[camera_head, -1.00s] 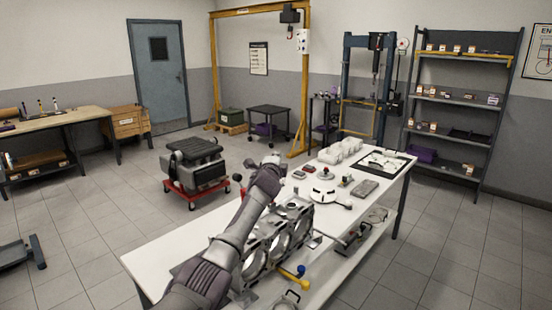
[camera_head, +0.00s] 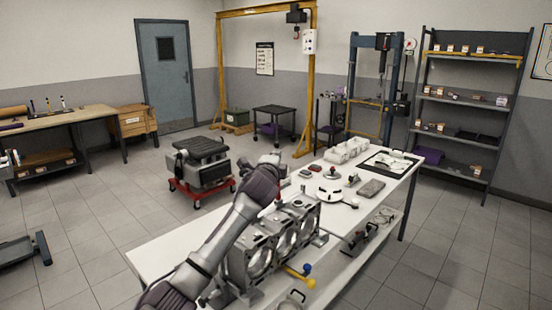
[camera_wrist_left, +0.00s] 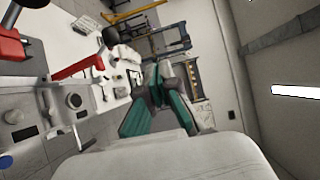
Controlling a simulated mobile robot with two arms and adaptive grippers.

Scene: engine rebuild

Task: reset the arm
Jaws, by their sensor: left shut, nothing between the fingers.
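My left arm comes in from the bottom left of the head view and reaches over the white workbench (camera_head: 160,257). Its wrist is raised above the far edge, beside the engine block (camera_head: 272,245). My left gripper (camera_head: 277,165) is small at the arm's end, its fingers hard to make out there. In the left wrist view its dark and green fingers (camera_wrist_left: 158,80) are shut with nothing between them. My right gripper is in neither view.
A white domed part (camera_head: 329,191), white containers (camera_head: 347,151) and a framed tray (camera_head: 391,162) are on the bench's far half. Another engine (camera_head: 201,165) sits on a red wheeled stand (camera_head: 202,195) behind it. A blue press (camera_head: 354,90) stands further back.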

